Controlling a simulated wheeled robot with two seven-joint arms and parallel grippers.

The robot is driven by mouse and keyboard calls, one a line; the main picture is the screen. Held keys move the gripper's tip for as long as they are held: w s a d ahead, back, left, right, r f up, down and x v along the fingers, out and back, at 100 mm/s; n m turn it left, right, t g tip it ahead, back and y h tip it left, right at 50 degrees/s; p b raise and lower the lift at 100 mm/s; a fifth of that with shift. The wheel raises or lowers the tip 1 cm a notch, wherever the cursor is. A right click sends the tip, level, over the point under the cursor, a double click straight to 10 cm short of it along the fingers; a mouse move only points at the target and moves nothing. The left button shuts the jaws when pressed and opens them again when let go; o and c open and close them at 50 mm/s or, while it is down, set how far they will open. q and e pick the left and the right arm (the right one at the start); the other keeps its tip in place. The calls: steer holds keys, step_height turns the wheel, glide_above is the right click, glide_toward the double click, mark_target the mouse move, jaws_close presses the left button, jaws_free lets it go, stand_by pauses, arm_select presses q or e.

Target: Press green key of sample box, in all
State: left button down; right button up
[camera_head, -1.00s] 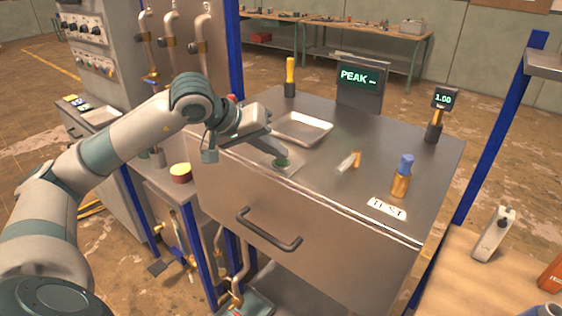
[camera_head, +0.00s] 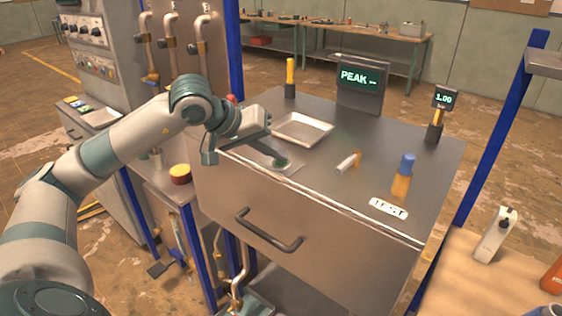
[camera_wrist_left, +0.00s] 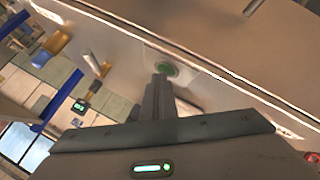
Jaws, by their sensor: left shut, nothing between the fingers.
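The green key (camera_head: 282,161) is a small round button on a pale square plate on top of a large metal box (camera_head: 225,172). My left gripper (camera_head: 277,157) is shut and empty, with its fingertips right at the green key, partly covering it. In the left wrist view the green key (camera_wrist_left: 166,69) shows just beyond the fingertips (camera_wrist_left: 159,79). I cannot tell whether the tips touch it or stay slightly above. My right gripper is not in view.
A shallow metal tray (camera_head: 303,129) lies behind the key. A PEAK display (camera_head: 360,85), a yellow-handled tool (camera_head: 290,78), a white tube (camera_head: 346,163) and a blue-capped orange bottle (camera_head: 402,182) stand or lie on the box top. A drawer handle (camera_head: 268,232) sticks out in front.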

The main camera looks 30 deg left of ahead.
mark_target(276, 164)
arm_select(q)
steer(key=shift+r, duration=0.1)
steer(key=shift+r+p, duration=0.35)
steer(key=shift+r, duration=0.35)
steer(key=shift+r+p, duration=1.5)
steer(key=shift+r, duration=1.05)
